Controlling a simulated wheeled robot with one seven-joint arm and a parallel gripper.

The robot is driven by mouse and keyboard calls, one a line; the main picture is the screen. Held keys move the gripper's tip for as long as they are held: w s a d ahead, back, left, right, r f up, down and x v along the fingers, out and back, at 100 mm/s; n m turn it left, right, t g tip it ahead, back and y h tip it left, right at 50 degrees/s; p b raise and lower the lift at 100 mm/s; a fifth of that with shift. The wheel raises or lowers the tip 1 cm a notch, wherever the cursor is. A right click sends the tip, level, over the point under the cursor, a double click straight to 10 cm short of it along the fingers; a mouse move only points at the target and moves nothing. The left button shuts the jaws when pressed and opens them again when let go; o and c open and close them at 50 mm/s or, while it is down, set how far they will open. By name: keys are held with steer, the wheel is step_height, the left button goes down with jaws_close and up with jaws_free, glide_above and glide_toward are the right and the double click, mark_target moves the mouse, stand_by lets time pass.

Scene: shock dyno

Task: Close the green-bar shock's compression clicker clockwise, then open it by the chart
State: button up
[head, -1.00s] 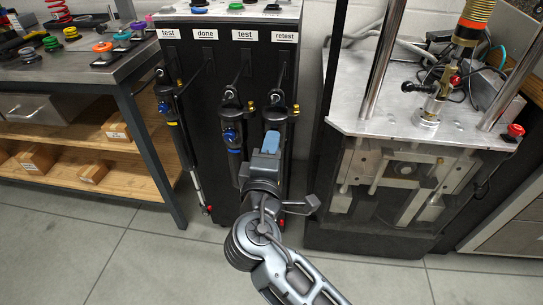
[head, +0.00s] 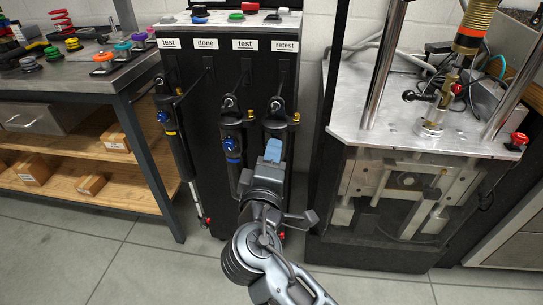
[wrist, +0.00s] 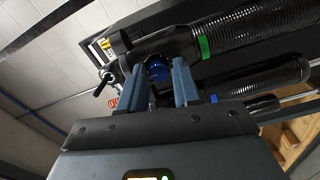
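The green-bar shock (wrist: 235,32) crosses the top of the wrist view, with a green band near its middle. Its round blue knob (wrist: 158,72) shows between my two blue fingertips. My gripper (wrist: 160,80) is open, with a finger on either side of the knob; I cannot tell whether they touch it. In the head view my gripper (head: 274,150) covers the lower body of the rightmost hanging shock (head: 277,122), so its band and knob are hidden there. No readable chart shows.
A blue-band shock (head: 231,132) hangs close to the left of my gripper, and a yellow-band shock (head: 170,125) farther left. The black rack (head: 210,85) carries test, done and retest labels. A dyno machine (head: 400,150) stands right, a workbench (head: 75,75) left.

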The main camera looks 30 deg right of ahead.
steer(key=o, duration=0.3)
steer(key=shift+v, duration=3.95)
